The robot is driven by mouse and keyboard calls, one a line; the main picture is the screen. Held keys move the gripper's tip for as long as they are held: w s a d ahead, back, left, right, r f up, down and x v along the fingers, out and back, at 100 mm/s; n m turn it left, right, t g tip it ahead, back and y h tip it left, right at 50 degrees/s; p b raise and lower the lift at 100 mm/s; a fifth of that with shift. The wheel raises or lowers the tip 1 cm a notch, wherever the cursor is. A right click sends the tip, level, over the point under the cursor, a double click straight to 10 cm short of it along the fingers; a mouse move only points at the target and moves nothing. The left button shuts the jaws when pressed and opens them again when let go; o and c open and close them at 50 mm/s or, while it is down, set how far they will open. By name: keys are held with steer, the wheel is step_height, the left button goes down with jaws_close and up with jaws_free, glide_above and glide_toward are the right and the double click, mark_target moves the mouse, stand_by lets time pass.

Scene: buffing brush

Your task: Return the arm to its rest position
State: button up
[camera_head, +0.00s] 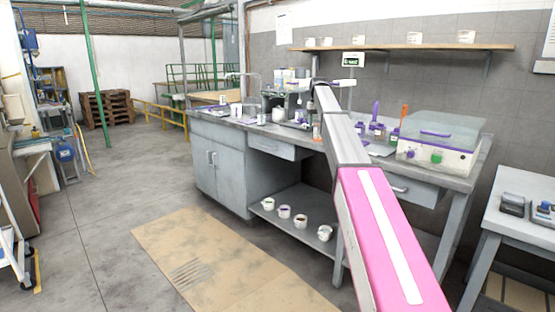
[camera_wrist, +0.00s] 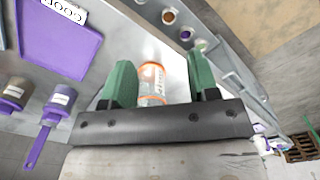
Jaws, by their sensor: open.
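My arm (camera_head: 345,140) reaches out over the grey workbench (camera_head: 230,124), its pink link nearest the camera. In the wrist view, my gripper (camera_wrist: 160,70) has two green fingers spread wide apart. An orange-and-clear container (camera_wrist: 152,84) shows in the gap between the fingers, with clear space on both sides of it. I cannot tell how far below the fingers it is. The fingers are hard to make out in the head view.
A purple tray (camera_wrist: 62,35) and a purple-handled jar (camera_wrist: 52,112) lie left of my gripper. A box-shaped machine (camera_head: 436,145) stands at the bench's right end. Several cups (camera_head: 284,211) stand on the lower shelf. The floor at left (camera_head: 110,200) is open.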

steer(key=s+f, duration=1.1)
steer(key=f, duration=0.3)
steer(key=s+f, duration=1)
steer(key=f, duration=0.5)
steer(key=s+f, duration=0.5)
steer(key=s, duration=0.4)
steer(key=s+f, duration=0.6)
steer(key=s, duration=0.4)
steer(key=s+f+m, duration=0.1)
steer(key=s+f, duration=0.4)
steer(key=s, duration=0.5)
steer(key=shift+s+f, duration=0.25)
steer(key=shift+f, duration=0.05)
